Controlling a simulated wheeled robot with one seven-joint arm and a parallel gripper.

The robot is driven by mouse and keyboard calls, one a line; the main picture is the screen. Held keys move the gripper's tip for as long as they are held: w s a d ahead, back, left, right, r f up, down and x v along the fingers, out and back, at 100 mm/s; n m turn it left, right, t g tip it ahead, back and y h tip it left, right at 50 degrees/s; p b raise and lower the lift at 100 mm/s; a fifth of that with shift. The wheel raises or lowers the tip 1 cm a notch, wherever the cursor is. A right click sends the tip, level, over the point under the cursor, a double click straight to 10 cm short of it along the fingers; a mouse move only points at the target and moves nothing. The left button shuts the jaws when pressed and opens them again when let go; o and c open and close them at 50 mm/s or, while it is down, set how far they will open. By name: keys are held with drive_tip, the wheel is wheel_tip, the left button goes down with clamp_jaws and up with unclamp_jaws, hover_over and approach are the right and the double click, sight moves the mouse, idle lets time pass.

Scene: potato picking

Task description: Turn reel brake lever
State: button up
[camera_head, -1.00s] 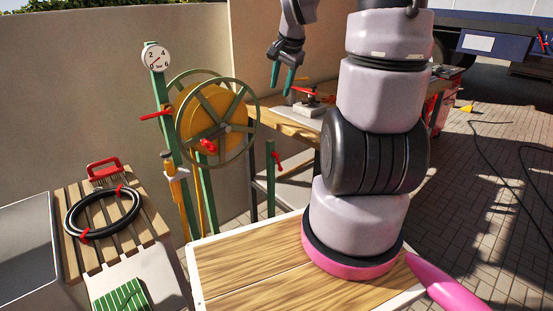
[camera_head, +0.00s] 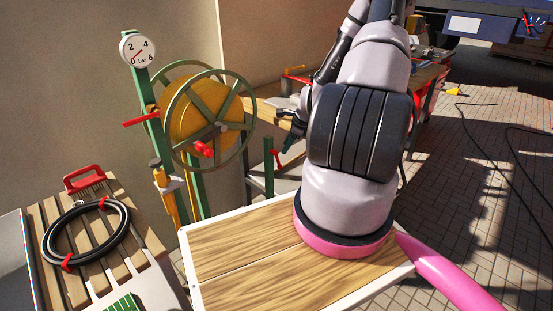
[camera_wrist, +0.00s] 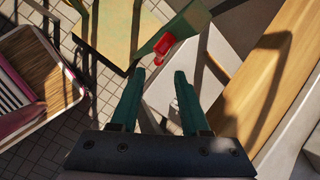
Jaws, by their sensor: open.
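The reel (camera_head: 205,110) has a yellow drum and green spoked wheels on a green stand. A short green post (camera_head: 268,165) with a red lever (camera_head: 277,158) stands right of it. A red bar (camera_head: 141,119) and a red hub knob (camera_head: 204,149) are also on the reel stand. Which red part is the brake lever is not marked. My gripper (camera_head: 288,145) is low beside the short post, partly hidden by my arm. In the wrist view my gripper (camera_wrist: 160,72) is open and empty, and a red lever (camera_wrist: 164,45) on a green post lies just beyond the fingertips, apart from them.
A pressure gauge (camera_head: 138,50) tops the stand's post. A wooden workbench (camera_head: 270,108) stands behind my gripper. A black hose coil (camera_head: 86,232) lies on a slatted table at the left. Cables (camera_head: 470,140) lie on the paving at the right.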

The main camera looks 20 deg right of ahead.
sight(278, 160)
drive_tip(key=x, duration=1)
drive_tip(key=shift+f, duration=0.2)
clamp_jaws()
drive_tip(key=shift+a, duration=0.1)
idle(1.0)
